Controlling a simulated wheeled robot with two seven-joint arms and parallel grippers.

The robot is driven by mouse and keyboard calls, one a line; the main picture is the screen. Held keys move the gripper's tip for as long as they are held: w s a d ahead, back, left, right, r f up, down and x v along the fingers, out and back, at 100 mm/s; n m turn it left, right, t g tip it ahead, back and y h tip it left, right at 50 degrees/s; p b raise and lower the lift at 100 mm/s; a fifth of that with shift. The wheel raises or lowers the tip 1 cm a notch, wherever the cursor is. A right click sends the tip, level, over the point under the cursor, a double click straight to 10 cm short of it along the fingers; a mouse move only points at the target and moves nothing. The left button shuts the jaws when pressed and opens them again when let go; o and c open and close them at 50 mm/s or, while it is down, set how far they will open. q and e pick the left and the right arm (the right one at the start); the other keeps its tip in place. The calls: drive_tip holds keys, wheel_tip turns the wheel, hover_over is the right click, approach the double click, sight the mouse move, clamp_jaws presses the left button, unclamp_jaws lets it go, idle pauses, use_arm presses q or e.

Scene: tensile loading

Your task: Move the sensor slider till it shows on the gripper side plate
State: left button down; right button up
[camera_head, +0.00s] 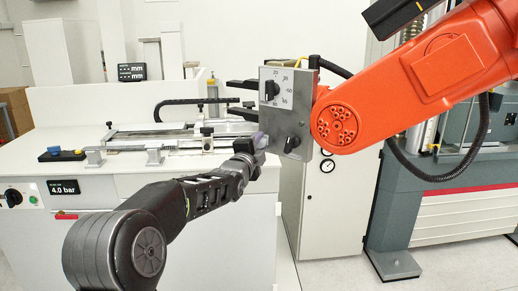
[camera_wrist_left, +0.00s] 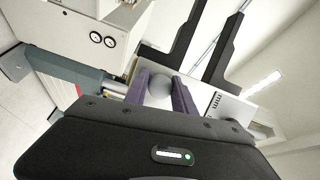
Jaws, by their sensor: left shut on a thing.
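The gripper side plate (camera_head: 308,110) is a grey upright plate on the end of an orange arm. Its front bears a white dial panel (camera_head: 286,77) with a black pointer knob and, lower down, a black knob (camera_head: 292,143). My left gripper (camera_head: 261,141) is at the lower left edge of the plate. In the left wrist view its two purple-grey fingers (camera_wrist_left: 162,92) are shut on a grey rounded knob (camera_wrist_left: 160,87); I cannot tell for sure that this is the sensor slider. The fingers partly hide it. My right gripper is not in view.
The orange arm (camera_head: 420,75) reaches in from the right. Two black jaws (camera_wrist_left: 220,60) stick out beyond the plate, close past my fingers. A white bench (camera_head: 110,185) with metal rails is at the left, and a grey testing machine (camera_head: 465,130) at the right.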

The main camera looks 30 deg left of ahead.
use_arm(q)
drive_tip(key=shift+r, duration=0.15)
drive_tip(key=c, duration=1.1)
unclamp_jaws()
drive_tip(key=shift+s, duration=0.15)
drive_tip(key=shift+s+d, duration=0.15)
drive_tip(key=shift+s, duration=0.15)
drive_tip(key=b+v, duration=0.2)
drive_tip(key=v, duration=0.5)
